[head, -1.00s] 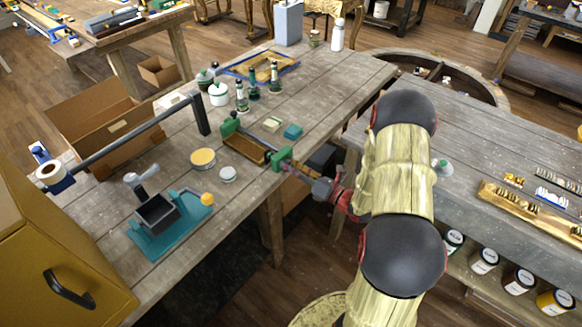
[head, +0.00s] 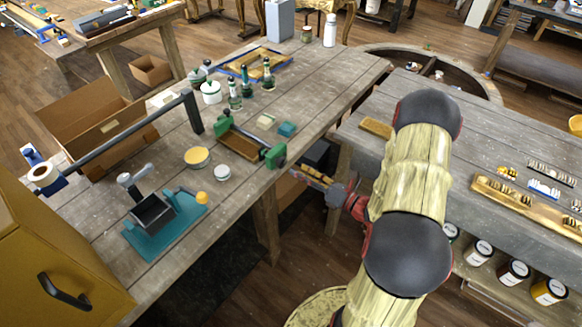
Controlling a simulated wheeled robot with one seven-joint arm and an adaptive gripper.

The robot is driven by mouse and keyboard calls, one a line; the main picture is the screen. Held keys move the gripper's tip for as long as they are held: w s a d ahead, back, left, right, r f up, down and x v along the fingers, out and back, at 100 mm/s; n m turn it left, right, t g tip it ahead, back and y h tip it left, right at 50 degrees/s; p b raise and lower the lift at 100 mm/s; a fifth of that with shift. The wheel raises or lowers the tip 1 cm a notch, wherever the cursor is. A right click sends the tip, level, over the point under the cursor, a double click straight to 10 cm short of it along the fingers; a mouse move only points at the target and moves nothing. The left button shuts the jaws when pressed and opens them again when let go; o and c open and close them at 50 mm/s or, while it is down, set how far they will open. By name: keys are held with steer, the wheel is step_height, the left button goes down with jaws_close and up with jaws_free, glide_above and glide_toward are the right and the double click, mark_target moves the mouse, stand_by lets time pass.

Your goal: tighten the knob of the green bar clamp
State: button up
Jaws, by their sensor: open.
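The green bar clamp lies on the wooden bench, with a green far jaw (head: 223,119) and a green near jaw (head: 275,156) at the bench's right edge. A brown wooden piece (head: 240,144) lies between the jaws, beside the bar. The clamp's knob is too small to make out at the near jaw. My gripper (head: 316,181) is open, just off the bench edge, right of and below the near jaw. A visible gap separates it from the clamp. Its fingertips are small and hard to separate from the brown-gold things behind them.
A teal block (head: 286,129) and a pale block (head: 265,121) lie behind the clamp. A grey table (head: 480,140) stands right, across a gap.

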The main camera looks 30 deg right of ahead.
steer(key=shift+v, duration=2.55)
